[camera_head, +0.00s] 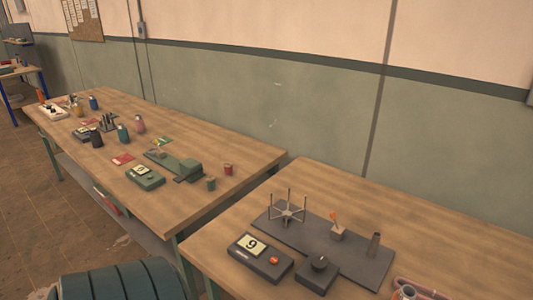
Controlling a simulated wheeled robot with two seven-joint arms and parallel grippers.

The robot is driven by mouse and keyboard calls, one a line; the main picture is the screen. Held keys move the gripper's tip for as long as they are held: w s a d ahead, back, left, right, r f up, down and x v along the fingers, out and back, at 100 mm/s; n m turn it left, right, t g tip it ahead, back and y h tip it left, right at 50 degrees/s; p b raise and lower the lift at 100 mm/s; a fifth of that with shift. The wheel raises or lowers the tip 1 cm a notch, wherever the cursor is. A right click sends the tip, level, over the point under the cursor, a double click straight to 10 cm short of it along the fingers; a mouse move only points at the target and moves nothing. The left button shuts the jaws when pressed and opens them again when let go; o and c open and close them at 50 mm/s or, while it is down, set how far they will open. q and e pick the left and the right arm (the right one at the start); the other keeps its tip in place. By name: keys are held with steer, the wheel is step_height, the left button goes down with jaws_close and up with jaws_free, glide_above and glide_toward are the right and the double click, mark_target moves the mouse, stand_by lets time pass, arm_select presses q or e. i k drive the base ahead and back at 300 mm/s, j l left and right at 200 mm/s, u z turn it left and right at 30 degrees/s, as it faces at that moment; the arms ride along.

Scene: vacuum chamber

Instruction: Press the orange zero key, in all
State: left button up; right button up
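The orange key (274,260) is a small round button on the top of a dark grey box-shaped device (262,270) on the near right table. The device has a cream display (251,245) that seems to show a 9. The key stands uncovered, and nothing touches it. Neither of my grippers is in view.
A second table (230,160) on the left holds a green display device (145,178). A ribbed dark green object (125,282) is at bottom left.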

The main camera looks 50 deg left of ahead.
mark_target(274, 261)
steer(key=i+j, duration=0.15)
steer(key=i, duration=0.2)
steer(key=u, duration=1.95)
